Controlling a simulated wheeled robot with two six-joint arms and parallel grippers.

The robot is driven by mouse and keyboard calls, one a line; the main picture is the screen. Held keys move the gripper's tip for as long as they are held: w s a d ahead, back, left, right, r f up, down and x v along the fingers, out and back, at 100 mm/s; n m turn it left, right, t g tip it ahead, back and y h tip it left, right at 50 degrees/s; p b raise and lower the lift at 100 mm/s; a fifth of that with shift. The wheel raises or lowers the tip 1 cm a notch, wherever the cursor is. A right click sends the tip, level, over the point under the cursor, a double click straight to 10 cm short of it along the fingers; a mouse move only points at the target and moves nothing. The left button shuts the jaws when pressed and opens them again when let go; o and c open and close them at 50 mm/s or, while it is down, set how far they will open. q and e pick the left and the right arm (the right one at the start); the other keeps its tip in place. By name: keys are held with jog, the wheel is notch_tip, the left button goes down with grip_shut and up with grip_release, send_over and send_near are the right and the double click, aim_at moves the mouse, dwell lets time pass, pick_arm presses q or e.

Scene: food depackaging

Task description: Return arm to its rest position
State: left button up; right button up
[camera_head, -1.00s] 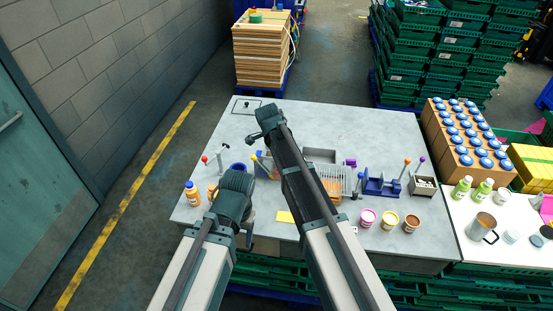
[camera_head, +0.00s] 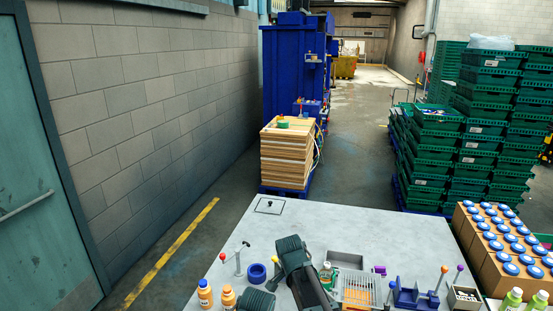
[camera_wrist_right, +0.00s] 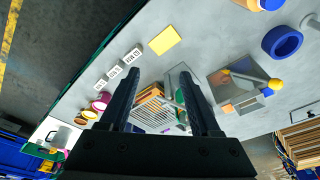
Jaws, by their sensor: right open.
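My right gripper (camera_wrist_right: 160,75) is open, its two dark fingers apart, with nothing between their tips. It hangs above the grey table. A wire basket (camera_wrist_right: 152,112) with orange contents shows beyond and between the fingers, apart from them as far as I can tell. In the head view, my right arm's dark link rises at the bottom middle, in front of the table (camera_head: 340,228); its gripper is hidden there. Only a dark joint of my left arm shows at the bottom edge. My left gripper is out of view.
A blue ring (camera_head: 257,273), orange bottles (camera_head: 205,293), a grey tray (camera_head: 346,260) and a blue stand (camera_head: 412,297) stand near my arms. A yellow card (camera_wrist_right: 165,40) lies flat. Boxes with blue-capped jars (camera_head: 500,240) stand right. The far table is mostly clear.

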pick_arm(q)
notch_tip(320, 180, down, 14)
jog(key=b, duration=1.1)
jog(key=shift+b, duration=0.35)
pick_arm(e)
jog(key=s+a+f+n, duration=0.1)
jog(key=s+f+n, duration=0.6)
jog(key=s, duration=0.3)
jog(key=s+a+f+n+g, duration=0.1)
jog(key=s+f+n, duration=0.6)
jog(key=s+n, duration=0.2)
jog(key=shift+s+f+g+y, duration=0.3)
jog(key=shift+s+y, duration=0.1)
jog(key=shift+s, duration=0.35)
